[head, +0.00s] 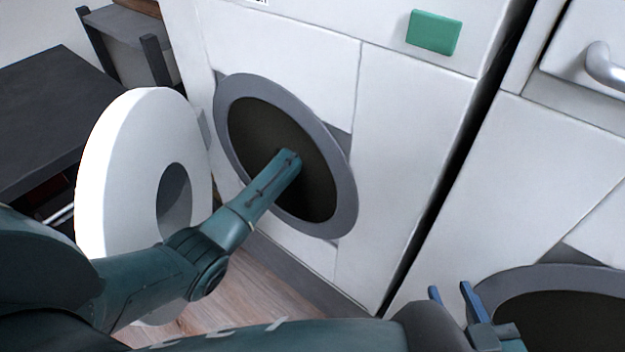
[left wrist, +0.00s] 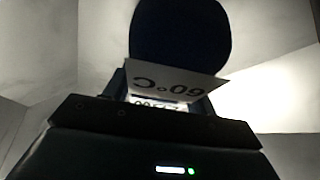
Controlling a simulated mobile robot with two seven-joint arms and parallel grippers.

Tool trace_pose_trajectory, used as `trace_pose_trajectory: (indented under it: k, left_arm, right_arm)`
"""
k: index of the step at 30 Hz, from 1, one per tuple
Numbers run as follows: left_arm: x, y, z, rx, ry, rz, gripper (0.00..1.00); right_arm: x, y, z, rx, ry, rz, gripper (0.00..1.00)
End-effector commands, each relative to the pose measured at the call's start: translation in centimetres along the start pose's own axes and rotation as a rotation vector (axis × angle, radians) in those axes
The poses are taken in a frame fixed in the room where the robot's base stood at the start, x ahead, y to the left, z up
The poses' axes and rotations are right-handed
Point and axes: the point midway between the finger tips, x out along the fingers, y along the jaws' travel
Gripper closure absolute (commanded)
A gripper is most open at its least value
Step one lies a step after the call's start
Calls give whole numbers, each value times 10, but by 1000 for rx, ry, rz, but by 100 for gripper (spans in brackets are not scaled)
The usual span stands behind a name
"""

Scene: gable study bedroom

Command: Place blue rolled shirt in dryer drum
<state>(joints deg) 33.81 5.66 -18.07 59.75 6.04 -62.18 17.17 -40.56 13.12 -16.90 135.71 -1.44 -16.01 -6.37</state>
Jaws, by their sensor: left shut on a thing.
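The dryer drum (head: 265,122) is a dark round opening with a grey rim in a white machine in the head view. My left arm reaches into it, and its gripper is hidden inside in that view. In the left wrist view my left gripper (left wrist: 165,88) is shut on the blue rolled shirt (left wrist: 180,35), a dark rounded shape above the fingers.
The round white door (head: 112,160) stands open left of the drum, close beside my left arm. A second white machine (head: 520,170) with a dark round opening (head: 560,320) is at the right. A dark table (head: 60,110) is far left.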

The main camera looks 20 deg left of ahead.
Motion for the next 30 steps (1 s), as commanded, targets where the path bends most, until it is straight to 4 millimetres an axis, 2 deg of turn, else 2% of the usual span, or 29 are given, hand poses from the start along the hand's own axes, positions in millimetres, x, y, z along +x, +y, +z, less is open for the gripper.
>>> trace_pose_trajectory:
  k: [14, 15, 23, 30]
  left_arm:
    - [5, 2, 2, 0, 1, 1, 70]
    - [5, 2, 2, 0, 0, 0, 43]
    - [5, 1, 2, 0, 0, 0, 22]
    - [4, 1, 2, 0, 0, 0, 22]
  right_arm:
    - [1, 0, -2, -7, 32, 4, 65]
    - [1, 0, -2, -7, 35, 5, 65]
    - [1, 0, -2, -7, 34, 5, 65]
    - [0, 0, -2, -7, 29, 4, 65]
